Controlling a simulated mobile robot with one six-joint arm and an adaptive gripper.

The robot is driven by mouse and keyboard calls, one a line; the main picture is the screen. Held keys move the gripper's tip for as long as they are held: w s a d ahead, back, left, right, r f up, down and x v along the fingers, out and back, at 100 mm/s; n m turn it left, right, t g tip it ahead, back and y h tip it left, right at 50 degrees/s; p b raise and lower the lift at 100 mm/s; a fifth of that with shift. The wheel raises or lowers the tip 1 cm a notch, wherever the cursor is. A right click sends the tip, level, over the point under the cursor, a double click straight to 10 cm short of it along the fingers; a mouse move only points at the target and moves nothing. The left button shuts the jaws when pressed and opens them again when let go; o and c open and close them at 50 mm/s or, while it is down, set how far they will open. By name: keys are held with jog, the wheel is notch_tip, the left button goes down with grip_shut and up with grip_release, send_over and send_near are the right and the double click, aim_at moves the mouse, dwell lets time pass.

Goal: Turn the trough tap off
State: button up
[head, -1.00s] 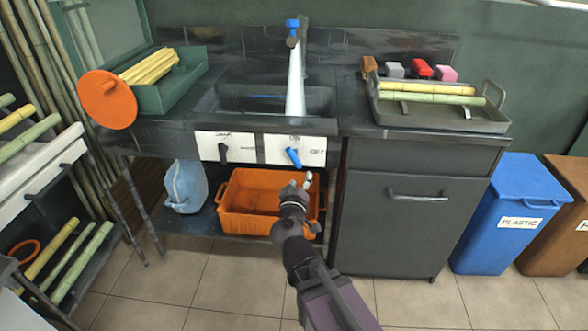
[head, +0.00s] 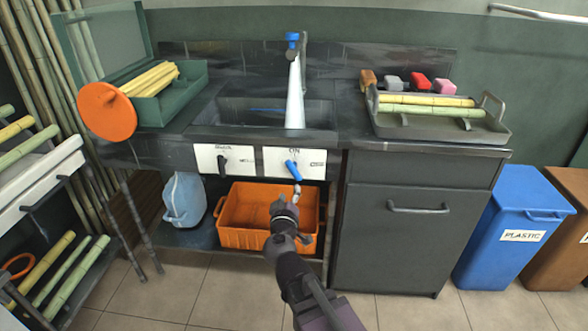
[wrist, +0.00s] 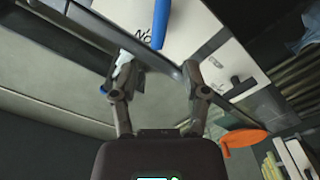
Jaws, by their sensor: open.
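A tall tap with a blue top (head: 292,38) stands behind the trough (head: 225,113), and a white stream of water (head: 295,95) runs from it into the trough. Below the trough, a white panel (head: 312,160) marked ON carries a blue lever (head: 292,171), tilted with its lower end to the right. The lever also shows in the wrist view (wrist: 160,22), beyond my fingertips. My gripper (head: 296,190) is open and empty, just below the lever's lower end. In the wrist view its two fingers (wrist: 157,67) stand apart with the lever tip above the gap.
A second white panel (head: 225,158) with a black lever (head: 222,162) is to the left. An orange crate (head: 240,235) sits on the shelf below, behind my gripper. A dark cabinet (head: 390,235) stands right. An orange disc (head: 107,111) juts out at the left.

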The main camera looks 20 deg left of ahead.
aim_at(293, 172)
jog(key=x, duration=1.2)
jog(key=shift+w+a+f, duration=0.1)
jog(key=shift+w+a, duration=0.05)
